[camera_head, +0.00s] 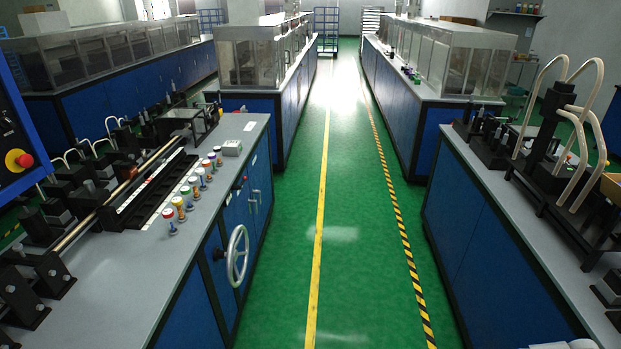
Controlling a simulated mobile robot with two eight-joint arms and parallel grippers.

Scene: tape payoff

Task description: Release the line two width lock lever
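No part that I can single out as the line two width lock lever shows, and no line number is readable. A machine (131,196) with black blocks and a long metal rod is on the left bench. Several small knobs with coloured tops (178,204) stand in a row along its aisle side. On the right bench a black machine (552,130) carries several white curved handles (583,140). Neither of my grippers is clearly in view. A small pale shape at the bottom right edge is too cut off to identify.
The green aisle floor (345,240) between the benches is clear, with a yellow line and a black-yellow striped line. A handwheel (238,256) juts from the left bench's blue cabinet. A red emergency button (20,160) is on a blue panel at left. Glazed machines stand farther back.

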